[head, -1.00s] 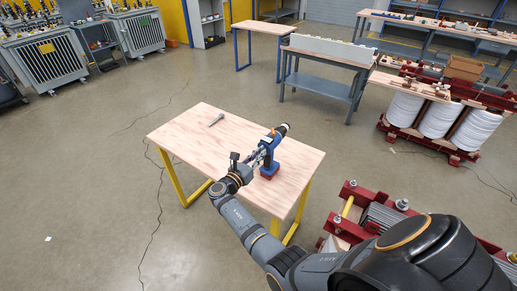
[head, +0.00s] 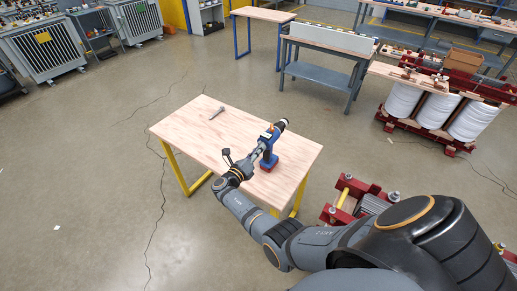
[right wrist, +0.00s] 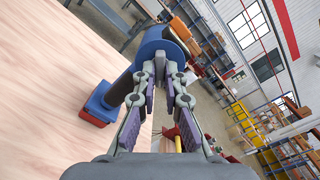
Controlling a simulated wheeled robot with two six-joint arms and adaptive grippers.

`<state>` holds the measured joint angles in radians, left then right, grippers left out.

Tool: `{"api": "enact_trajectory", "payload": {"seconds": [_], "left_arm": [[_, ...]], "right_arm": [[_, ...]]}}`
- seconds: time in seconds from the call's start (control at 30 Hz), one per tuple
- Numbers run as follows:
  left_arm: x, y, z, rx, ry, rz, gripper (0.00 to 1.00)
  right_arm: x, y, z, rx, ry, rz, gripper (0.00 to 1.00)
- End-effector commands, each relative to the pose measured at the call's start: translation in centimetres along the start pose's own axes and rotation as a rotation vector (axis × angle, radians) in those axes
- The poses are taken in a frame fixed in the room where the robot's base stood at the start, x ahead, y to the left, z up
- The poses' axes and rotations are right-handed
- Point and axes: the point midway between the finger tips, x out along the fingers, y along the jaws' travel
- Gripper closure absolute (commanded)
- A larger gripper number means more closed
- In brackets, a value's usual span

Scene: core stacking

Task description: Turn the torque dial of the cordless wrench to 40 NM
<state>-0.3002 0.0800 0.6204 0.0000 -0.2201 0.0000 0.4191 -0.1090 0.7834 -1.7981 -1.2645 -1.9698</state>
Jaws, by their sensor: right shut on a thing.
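The blue and black cordless wrench (head: 271,136) stands upright on its red battery base (head: 270,162) on the wooden table (head: 190,128). In the right wrist view, its blue body (right wrist: 154,42) lies just beyond the fingertips, with the dark handle and red base at left. My right gripper (head: 258,153) reaches the wrench's near rear end. It also shows in the right wrist view (right wrist: 160,62), with fingertips shut on that end. The fingers hide what they grip there, and I cannot read any dial marking. My left gripper is not in view.
A grey metal tool (head: 217,113) lies at the table's far left. The rest of the tabletop is clear. Red framed equipment (head: 345,200) stands on the floor right of the table, close to my right arm.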

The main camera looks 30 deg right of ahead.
Motion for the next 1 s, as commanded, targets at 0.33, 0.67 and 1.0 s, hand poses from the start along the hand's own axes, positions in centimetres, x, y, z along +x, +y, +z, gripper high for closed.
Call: {"api": "enact_trajectory", "payload": {"seconds": [0.33,0.67,1.0], "left_arm": [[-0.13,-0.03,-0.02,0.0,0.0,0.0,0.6],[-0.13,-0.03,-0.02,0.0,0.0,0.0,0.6],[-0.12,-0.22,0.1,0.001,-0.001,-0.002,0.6]], "right_arm": [[0.02,-0.01,-0.01,-0.021,0.0,0.0,1.0],[0.02,-0.01,-0.02,-0.019,0.0,0.0,0.71],[0.01,-0.08,0.08,-0.018,0.0,0.0,0.67]]}}
